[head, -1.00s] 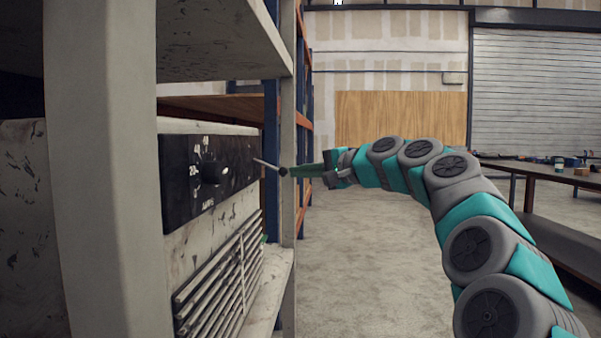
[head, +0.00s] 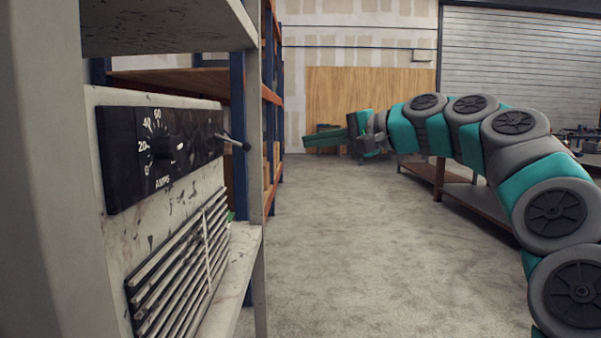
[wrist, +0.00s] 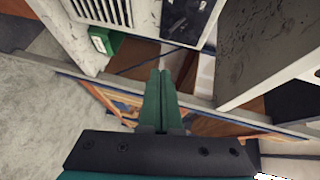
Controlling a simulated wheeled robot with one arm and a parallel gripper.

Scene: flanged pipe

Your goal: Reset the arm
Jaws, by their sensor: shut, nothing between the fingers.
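My gripper (head: 306,139) shows in the head view at the end of my teal and grey arm, stretched out to the left over open floor. Its green fingers are together with nothing between them. They stand clear to the right of the machine and shelf. In the wrist view the fingers (wrist: 161,92) lie side by side, pointing up the picture toward the shelf. The fingers touch nothing that I can see.
A worn machine with an amp dial panel (head: 160,152) and a small lever (head: 233,141) sits on a shelf (head: 256,262) at left. Orange and blue racking (head: 270,95) stands behind. A workbench (head: 468,197) is at right. The concrete floor (head: 350,260) between is clear.

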